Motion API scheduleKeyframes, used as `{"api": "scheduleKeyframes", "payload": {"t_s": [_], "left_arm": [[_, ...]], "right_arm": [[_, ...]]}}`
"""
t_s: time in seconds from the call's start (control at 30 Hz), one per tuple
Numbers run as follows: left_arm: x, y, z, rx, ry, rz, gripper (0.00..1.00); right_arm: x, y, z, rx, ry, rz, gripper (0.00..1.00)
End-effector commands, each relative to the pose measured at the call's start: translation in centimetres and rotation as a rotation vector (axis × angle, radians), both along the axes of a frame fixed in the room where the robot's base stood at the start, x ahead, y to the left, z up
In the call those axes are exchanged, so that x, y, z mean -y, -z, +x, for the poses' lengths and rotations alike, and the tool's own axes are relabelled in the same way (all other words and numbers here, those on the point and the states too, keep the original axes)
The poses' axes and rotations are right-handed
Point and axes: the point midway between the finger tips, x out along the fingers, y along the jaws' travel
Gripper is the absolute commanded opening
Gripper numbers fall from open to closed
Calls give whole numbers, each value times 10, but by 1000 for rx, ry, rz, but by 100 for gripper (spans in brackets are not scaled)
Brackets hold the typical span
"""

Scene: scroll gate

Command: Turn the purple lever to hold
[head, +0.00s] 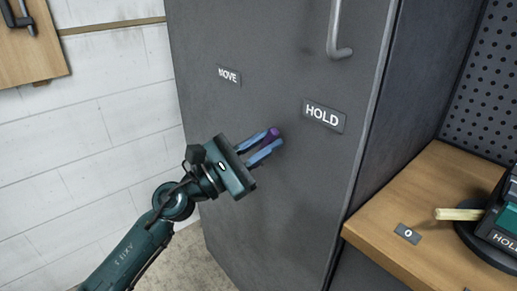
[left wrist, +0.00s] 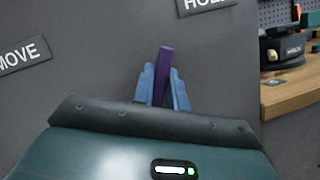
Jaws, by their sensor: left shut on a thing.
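The purple lever (head: 272,134) is on the grey door (head: 270,60), between a MOVE label (head: 229,76) on the left and a HOLD label (head: 324,116) on the right. The lever tip points up and right, nearer the HOLD label. My left gripper (head: 264,146) is shut on the lever, with blue fingers on both sides. In the left wrist view the lever (left wrist: 163,70) stands between the fingers (left wrist: 165,88) and its tip sticks out past them toward the partly cut-off HOLD label (left wrist: 205,3). The lever's pivot is hidden. My right gripper is not in view.
A grey handle (head: 338,30) is on the door's upper right. A wooden bench (head: 440,190) on the right carries a dark green device (head: 498,220) with a light wooden lever and a small tag. A pegboard stands behind it. A white block wall is at left.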

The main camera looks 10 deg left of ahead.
Motion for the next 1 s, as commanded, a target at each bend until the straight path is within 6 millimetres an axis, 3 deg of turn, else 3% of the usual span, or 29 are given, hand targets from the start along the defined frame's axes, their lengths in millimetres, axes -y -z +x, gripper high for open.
{"api": "scheduleKeyframes", "payload": {"t_s": [0.4,0.97,1.0], "left_arm": [[10,10,-8,121,1,158,0],[12,11,-9,141,1,186,0],[12,11,-9,141,1,186,16]], "right_arm": [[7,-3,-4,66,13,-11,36],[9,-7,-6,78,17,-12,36],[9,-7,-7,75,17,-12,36]]}}
